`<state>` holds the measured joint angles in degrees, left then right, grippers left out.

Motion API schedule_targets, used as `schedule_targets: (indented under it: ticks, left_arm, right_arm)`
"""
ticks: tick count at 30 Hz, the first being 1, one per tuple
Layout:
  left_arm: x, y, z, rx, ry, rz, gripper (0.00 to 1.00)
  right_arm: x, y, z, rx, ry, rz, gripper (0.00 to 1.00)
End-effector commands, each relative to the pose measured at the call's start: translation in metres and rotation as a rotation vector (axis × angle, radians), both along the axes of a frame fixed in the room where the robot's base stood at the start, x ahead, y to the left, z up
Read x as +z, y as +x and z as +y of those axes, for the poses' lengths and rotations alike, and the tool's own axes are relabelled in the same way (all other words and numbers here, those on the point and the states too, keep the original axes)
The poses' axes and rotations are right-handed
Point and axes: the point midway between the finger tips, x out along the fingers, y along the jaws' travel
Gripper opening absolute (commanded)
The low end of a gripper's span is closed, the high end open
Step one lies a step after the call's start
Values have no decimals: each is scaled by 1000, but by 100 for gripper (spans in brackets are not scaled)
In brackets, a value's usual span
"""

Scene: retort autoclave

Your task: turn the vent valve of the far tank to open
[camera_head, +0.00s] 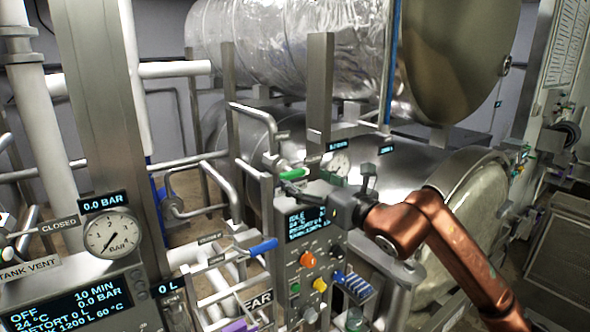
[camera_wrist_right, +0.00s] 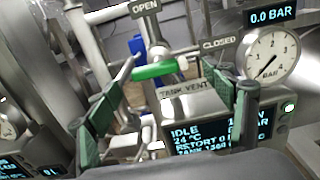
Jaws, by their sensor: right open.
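The green vent valve handle (camera_wrist_right: 158,70) lies roughly level in the right wrist view, above the TANK VENT plate (camera_wrist_right: 182,89). The OPEN sign (camera_wrist_right: 145,8) is above it and the CLOSED sign (camera_wrist_right: 219,43) to its upper right; I cannot tell exactly which sign it points to. The handle also shows in the head view (camera_head: 293,173), above the far tank's panel. My right gripper (camera_head: 296,187) is open just in front of the handle. In the wrist view its fingers (camera_wrist_right: 172,105) stand either side of the handle, seemingly apart from it. My left gripper is out of view.
The panel display (camera_head: 308,222) reads IDLE, and a gauge (camera_wrist_right: 270,55) beside the valve reads 0.0 BAR. A blue handle (camera_head: 263,247) is below left. Pipes and an upright post (camera_head: 319,100) crowd the valve. Another panel with a gauge (camera_head: 112,234) stands at left.

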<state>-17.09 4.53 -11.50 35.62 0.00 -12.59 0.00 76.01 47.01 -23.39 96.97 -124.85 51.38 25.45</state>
Motion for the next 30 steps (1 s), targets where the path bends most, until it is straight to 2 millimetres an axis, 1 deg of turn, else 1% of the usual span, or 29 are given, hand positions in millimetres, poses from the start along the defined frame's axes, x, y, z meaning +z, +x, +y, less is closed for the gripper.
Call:
schedule_targets:
  ticks: [1, 3, 9, 13, 21, 30]
  left_arm:
    - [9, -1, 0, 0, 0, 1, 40]
    - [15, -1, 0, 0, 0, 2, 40]
    - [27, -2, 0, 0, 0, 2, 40]
    - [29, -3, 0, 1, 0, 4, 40]
    - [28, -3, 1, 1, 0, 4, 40]
    - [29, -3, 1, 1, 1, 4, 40]
  right_arm:
    - [5, 7, 6, 2, 2, 3, 75]
    - [4, 16, 13, 2, 1, 2, 75]
    - [3, 36, 26, 1, 2, 1, 75]
    - [2, 41, 30, 1, 2, 0, 75]
    - [0, 42, 31, 2, 2, 0, 75]
    - [0, 42, 30, 2, 2, 0, 54]
